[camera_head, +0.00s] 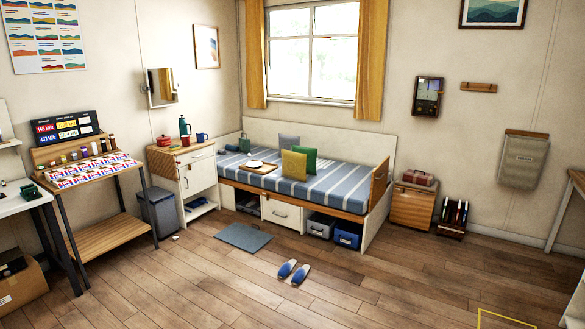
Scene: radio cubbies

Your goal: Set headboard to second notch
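The bed (292,185) stands under the window with a blue striped mattress. A wooden end panel (379,186) stands upright at its right end. A white panel runs along the wall behind the bed. I cannot tell for certain which panel is the headboard, and no notches can be made out at this distance. Yellow (294,165), green (306,157) and grey (289,143) cushions and a wooden tray (257,169) are on the bed. Neither of my grippers is in view.
Blue slippers (293,272) and a grey mat (243,237) lie on the wooden floor before the bed. A white cabinet (197,180) stands left of it. A wooden box (411,207) and a small rack (453,218) stand right of it. The central floor is mostly clear.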

